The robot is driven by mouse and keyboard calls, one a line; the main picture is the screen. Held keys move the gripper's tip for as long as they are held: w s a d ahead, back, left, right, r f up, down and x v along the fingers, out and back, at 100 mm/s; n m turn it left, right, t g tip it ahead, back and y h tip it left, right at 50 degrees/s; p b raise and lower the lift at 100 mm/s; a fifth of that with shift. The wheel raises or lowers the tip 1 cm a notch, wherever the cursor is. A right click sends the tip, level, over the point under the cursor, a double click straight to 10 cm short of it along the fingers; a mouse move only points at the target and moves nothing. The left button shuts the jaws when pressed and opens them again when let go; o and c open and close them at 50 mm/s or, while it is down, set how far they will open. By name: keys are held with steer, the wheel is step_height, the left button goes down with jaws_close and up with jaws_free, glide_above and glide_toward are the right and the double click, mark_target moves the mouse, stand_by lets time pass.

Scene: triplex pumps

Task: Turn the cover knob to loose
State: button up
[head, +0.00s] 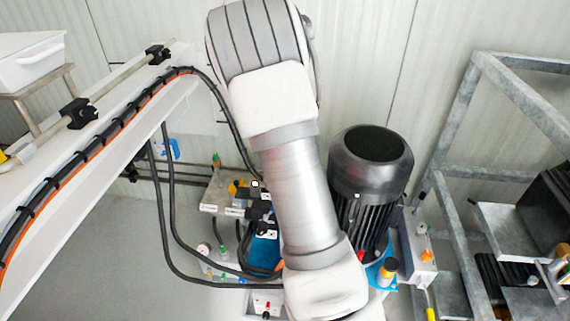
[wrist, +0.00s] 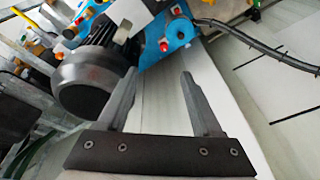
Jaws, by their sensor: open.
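My gripper (wrist: 158,76) is open and empty in the wrist view, its two grey fingers spread apart. Beyond the fingertips is a blue pump body (wrist: 178,38) with a small red knob (wrist: 165,45). I cannot tell which part is the cover knob. My arm crosses the middle of the head view and hides part of the pumps; the gripper itself does not show there.
A large black motor (head: 371,165) stands right of my arm; it also shows in the wrist view (wrist: 90,80), close to the left finger. Black hoses (head: 168,215) hang at left from a white beam (head: 100,160). A galvanised frame (head: 458,135) stands at right.

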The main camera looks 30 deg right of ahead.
steer(key=w+d+f+m+b, duration=0.1)
steer(key=w+d+f+b, duration=0.1)
steer(key=f, duration=0.8)
steer(key=w+d+f+m+g+h+b, duration=0.1)
steer(key=d+f+b, duration=0.3)
steer(key=f, duration=0.6)
steer(key=w+d+f+m+h+b, duration=0.1)
steer(key=w+d+f+b, duration=0.2)
steer(key=f, duration=0.7)
steer(key=shift+w+d+f, duration=0.2)
steer(key=shift+d+f, duration=0.05)
steer(key=shift+d, duration=0.5)
jaws_close()
